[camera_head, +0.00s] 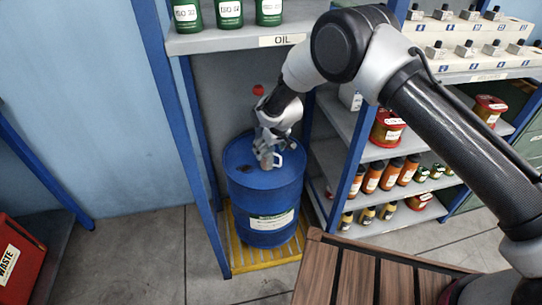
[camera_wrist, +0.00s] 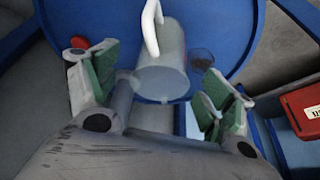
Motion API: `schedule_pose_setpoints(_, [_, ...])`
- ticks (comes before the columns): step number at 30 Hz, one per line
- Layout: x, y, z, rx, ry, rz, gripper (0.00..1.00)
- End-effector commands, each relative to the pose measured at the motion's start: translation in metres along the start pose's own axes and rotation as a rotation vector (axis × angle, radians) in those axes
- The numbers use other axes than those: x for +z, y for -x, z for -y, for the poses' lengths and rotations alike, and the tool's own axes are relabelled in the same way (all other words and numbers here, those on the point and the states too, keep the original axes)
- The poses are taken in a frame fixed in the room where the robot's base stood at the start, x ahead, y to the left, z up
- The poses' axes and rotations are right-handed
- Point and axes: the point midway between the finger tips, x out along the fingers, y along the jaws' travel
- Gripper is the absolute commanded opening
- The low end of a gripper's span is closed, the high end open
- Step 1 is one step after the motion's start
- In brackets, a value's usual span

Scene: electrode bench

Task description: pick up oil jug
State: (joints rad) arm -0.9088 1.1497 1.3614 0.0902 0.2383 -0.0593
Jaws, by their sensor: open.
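The oil jug is a pale translucent cylinder with a white looped handle. In the wrist view the jug (camera_wrist: 163,75) is between the spread green-padded fingers of my gripper (camera_wrist: 158,92), its handle pointing up the picture. I cannot tell whether either finger touches it. In the head view the jug's white handle (camera_head: 279,160) shows on top of the blue drum (camera_head: 262,195), with my gripper (camera_head: 266,148) right over it from above. The rest of the jug is mostly hidden by my gripper there. My gripper is open.
The drum stands on a yellow grate (camera_head: 245,258) inside a blue-posted rack, below a shelf labelled OIL (camera_head: 282,41). A shelf of bottles and tins (camera_head: 385,175) is to the right. A wooden slatted top (camera_head: 350,275) is in front. A red WASTE bin (camera_head: 18,262) is at left.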

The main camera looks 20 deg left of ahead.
Motion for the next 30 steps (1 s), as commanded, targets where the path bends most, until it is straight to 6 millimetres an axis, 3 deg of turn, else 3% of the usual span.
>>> schedule_pose_setpoints(8, [0.0030,-0.0068,0.0032,-0.001,0.003,0.000,0.82])
schedule_pose_setpoints(18, [0.0030,-0.0066,0.0031,-0.001,0.003,0.000,0.20])
schedule_pose_setpoints(20, [0.0028,-0.0064,0.0031,-0.001,0.003,0.000,0.12])
schedule_pose_setpoints(30, [0.0022,-0.0053,0.0027,-0.001,0.002,-0.001,0.12])
